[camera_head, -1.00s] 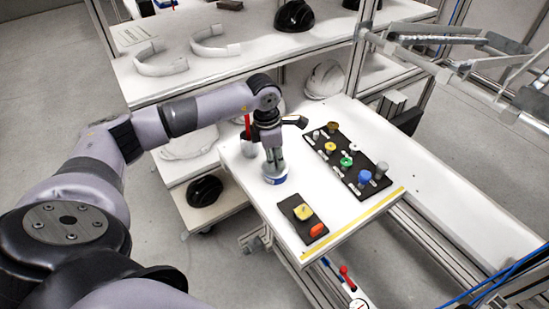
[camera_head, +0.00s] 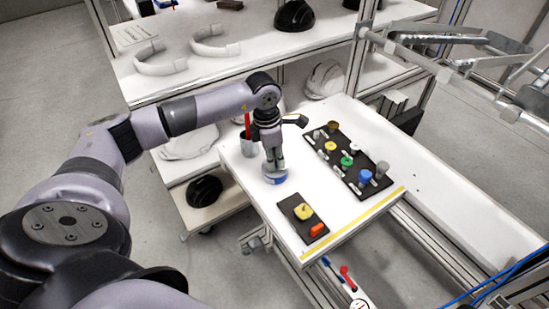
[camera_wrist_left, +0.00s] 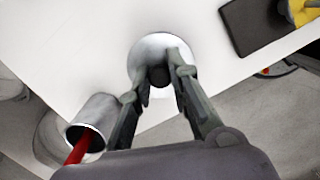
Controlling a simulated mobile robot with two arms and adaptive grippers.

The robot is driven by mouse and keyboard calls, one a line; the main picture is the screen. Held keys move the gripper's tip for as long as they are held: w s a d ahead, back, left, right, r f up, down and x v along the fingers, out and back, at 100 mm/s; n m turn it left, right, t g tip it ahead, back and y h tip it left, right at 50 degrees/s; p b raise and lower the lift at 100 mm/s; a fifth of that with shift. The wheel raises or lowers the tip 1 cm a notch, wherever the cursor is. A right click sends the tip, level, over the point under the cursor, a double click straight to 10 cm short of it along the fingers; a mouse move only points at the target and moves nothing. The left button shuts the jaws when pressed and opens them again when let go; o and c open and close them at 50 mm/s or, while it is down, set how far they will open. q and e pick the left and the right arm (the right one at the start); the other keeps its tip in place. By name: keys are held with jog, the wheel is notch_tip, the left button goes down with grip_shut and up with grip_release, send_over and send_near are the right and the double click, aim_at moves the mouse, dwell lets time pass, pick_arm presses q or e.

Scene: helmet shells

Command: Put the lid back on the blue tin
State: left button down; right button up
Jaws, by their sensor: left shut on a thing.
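The blue tin (camera_head: 275,180) stands on the white table below my left gripper (camera_head: 274,166). In the left wrist view, my left gripper (camera_wrist_left: 167,78) is shut on the dark knob of the round pale lid (camera_wrist_left: 148,50). The lid hides the tin in that view. In the head view, the lid is at the top of the tin, but I cannot tell whether it is seated or slightly above the rim. My right gripper is not in view.
A grey cup (camera_head: 248,147) with a red item stands close behind the tin; it also shows in the wrist view (camera_wrist_left: 93,117). A black board (camera_head: 338,148) with several coloured knobs lies right. A smaller dark board (camera_head: 292,207) holds yellow and orange pieces in front.

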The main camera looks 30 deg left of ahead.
pick_arm(q)
jog(key=shift+f, duration=0.15)
dwell(0.5)
dwell(0.5)
jog(key=shift+b, duration=0.35)
jog(key=c, duration=1.4)
grip_release()
jog(key=o, duration=0.5)
jog(key=shift+c, duration=0.2)
